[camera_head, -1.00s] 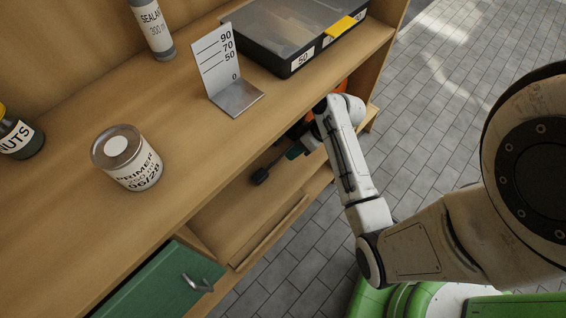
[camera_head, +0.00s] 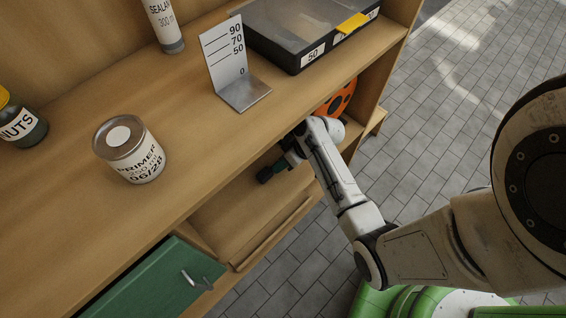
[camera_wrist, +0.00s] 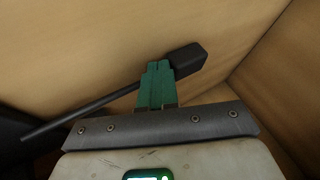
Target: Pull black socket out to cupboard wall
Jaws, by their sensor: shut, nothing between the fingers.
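A black block (camera_wrist: 186,60) with a thin dark rod (camera_wrist: 75,112) running down to the left lies inside the open cupboard bay. It is the only thing seen that could be the black socket; I cannot tell for sure. My gripper (camera_wrist: 158,68) has green fingers, shut and empty, with their tips at the block's left end, over the rod. Whether they touch it is unclear. In the head view my gripper (camera_head: 286,163) is under the bench top, close to the black block (camera_head: 265,175). The pale wooden cupboard wall (camera_wrist: 285,75) stands to the right in the wrist view.
The bench top (camera_head: 190,120) overhangs the bay. On it stand a primer can (camera_head: 130,150), a metal gauge plate (camera_head: 235,70), a black case (camera_head: 300,40), a sealant tube (camera_head: 163,25) and a nuts jar (camera_head: 20,122). An orange reel (camera_head: 340,98) and a green drawer (camera_head: 155,280) are below.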

